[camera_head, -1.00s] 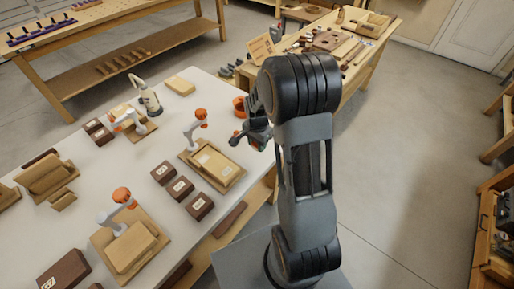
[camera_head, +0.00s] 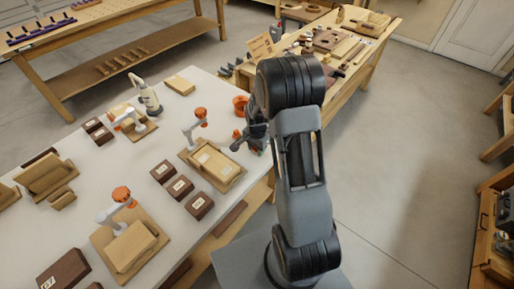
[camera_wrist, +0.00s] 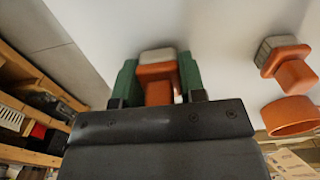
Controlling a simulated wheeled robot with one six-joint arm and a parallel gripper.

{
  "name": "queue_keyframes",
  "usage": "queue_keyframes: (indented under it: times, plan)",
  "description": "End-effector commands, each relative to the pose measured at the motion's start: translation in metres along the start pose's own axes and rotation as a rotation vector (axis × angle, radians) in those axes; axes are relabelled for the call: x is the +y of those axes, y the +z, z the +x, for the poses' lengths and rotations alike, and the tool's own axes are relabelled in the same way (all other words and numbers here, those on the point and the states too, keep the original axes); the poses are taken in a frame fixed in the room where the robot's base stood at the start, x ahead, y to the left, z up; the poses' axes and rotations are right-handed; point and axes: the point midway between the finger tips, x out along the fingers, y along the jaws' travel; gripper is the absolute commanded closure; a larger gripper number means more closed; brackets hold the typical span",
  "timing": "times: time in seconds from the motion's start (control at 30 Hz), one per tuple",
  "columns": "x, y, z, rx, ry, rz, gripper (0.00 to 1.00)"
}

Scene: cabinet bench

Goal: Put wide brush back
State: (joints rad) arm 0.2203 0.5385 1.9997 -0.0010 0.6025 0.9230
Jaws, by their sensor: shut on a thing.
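My gripper (camera_wrist: 158,85) has green fingers and is shut on an orange brush (camera_wrist: 157,72) with a pale grey end, over the white bench top. I cannot tell from its shape whether this is the wide brush, or how far it is above the bench. A second orange brush-like piece (camera_wrist: 295,74) with a grey end is on the bench to the right in the wrist view. Beside it is an open orange cup (camera_wrist: 289,117), which also shows in the head view (camera_head: 240,104). In the head view my gripper (camera_head: 252,143) is partly hidden by my arm, at the bench's right edge.
A wooden tray with a block (camera_head: 215,163) lies left of my gripper. A tool-covered table (camera_head: 360,60) stands behind my arm.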

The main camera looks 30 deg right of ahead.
Motion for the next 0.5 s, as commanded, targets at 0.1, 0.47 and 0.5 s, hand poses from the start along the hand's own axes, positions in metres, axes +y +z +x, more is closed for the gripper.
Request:
queue_keyframes:
  times: [0.1, 0.47, 0.5]
  plan:
    - [0.0, 0.0, 0.0004, 0.0, 0.0, 0.0, 0.53]
    - [0.0, 0.0, 0.0002, 0.0, 0.0, 0.0, 0.37]
    - [0.0, 0.0, -0.0005, 0.0, 0.0, 0.0, 0.37]
